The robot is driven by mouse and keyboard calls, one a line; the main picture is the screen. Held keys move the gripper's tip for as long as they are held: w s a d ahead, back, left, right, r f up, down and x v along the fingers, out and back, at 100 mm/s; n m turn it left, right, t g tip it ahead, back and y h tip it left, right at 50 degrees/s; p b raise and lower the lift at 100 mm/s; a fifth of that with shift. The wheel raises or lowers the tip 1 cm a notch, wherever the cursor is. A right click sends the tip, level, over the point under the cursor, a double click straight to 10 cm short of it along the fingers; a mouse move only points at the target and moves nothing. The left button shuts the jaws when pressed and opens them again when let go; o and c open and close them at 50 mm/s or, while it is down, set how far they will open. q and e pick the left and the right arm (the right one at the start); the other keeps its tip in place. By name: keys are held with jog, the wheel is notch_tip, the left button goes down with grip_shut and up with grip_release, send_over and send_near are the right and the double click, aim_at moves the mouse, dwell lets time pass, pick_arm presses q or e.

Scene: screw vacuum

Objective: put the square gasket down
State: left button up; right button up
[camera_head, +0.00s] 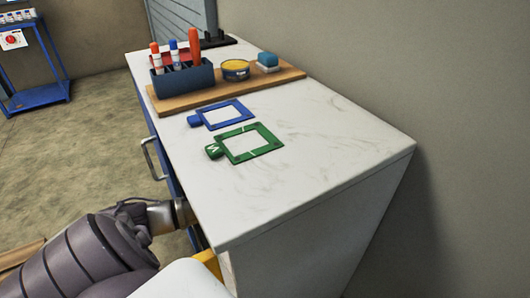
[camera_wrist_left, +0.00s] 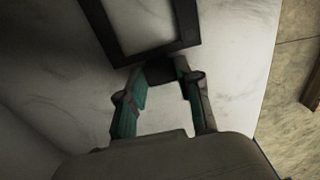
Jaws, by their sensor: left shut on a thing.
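A dark square gasket (camera_wrist_left: 158,52) shows at the top of the left wrist view, over a pale veined surface. Its short tab sits between the fingertips of my left gripper (camera_wrist_left: 161,74), which is shut on it. Its colour is hard to tell in the dim light. I cannot tell whether the gasket touches the surface. In the head view a green square gasket (camera_head: 232,157) and a blue square gasket (camera_head: 210,124) lie flat side by side on the white counter (camera_head: 320,170). My left arm comes in at the lower left; its fingers are hidden there.
A wall runs along the right. The counter's near right part is clear. A blue cart (camera_head: 42,97) stands far left.

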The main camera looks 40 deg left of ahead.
pick_arm(q)
jog(key=shift+f, duration=0.1)
jog(key=o, duration=1)
pick_arm(e)
jog(key=shift+w+r, duration=0.15)
jog(key=shift+r, duration=0.15)
pick_arm(q)
notch_tip(320, 180, up, 8)
jog(key=shift+f+p, duration=0.15)
jog(key=shift+p, duration=0.5)
pick_arm(e)
jog(key=f, duration=0.2)
jog(key=s+f, duration=0.1)
jog(key=f, duration=0.1)
jog(key=shift+s+f, duration=0.1)
jog(key=shift+f, duration=0.25)
